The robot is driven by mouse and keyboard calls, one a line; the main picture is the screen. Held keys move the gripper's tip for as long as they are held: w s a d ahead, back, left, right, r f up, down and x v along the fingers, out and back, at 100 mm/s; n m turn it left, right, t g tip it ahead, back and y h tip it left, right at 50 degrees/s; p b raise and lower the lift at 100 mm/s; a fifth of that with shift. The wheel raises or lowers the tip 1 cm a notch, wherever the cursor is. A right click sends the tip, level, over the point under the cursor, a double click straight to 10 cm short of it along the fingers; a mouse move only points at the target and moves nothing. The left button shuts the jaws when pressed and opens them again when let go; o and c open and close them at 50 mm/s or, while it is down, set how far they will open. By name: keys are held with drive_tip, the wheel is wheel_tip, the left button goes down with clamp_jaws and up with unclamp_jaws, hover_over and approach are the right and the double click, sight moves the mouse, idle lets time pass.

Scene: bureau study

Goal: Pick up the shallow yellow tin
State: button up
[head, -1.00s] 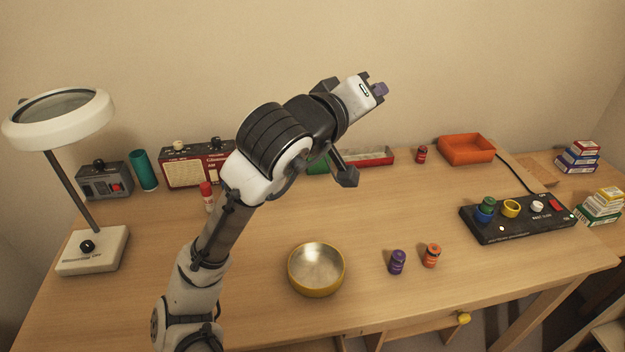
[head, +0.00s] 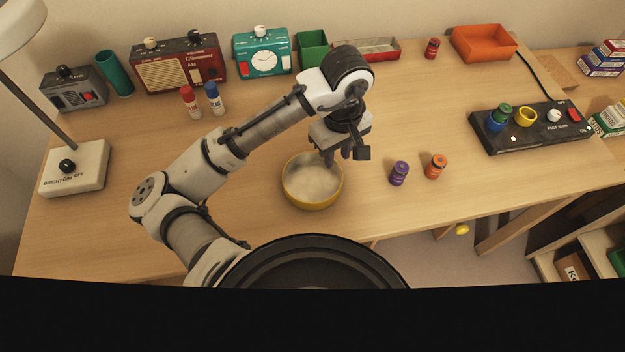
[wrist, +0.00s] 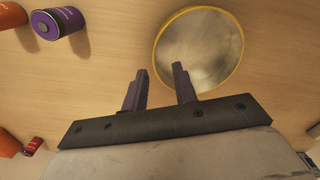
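The shallow yellow tin (head: 300,199) stands upright on the desk in the head view, round, with a grey metal inside. In the wrist view the tin (wrist: 205,50) lies just beyond the fingertips, mostly ahead of the right finger. My gripper (head: 338,158) points down over the tin's right rear side in the head view. In the wrist view my gripper (wrist: 160,80) has its two purple fingers apart with nothing between them. From these views I cannot tell the exact height of the fingertips above the rim.
A purple canister (head: 399,174) and an orange canister (head: 436,167) stand to the right of the tin. Red and blue markers (head: 213,99) stand behind, near the radio (head: 180,66). A black control panel (head: 530,138) lies at right. The desk front is clear.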

drive_tip(key=shift+w+d+f, duration=0.1)
drive_tip(key=shift+d+f, duration=0.1)
drive_tip(key=shift+f, duration=1.3)
drive_tip(key=shift+d+f, duration=0.15)
drive_tip(key=shift+f, duration=1.3)
drive_tip(key=shift+c, duration=0.5)
clamp_jaws()
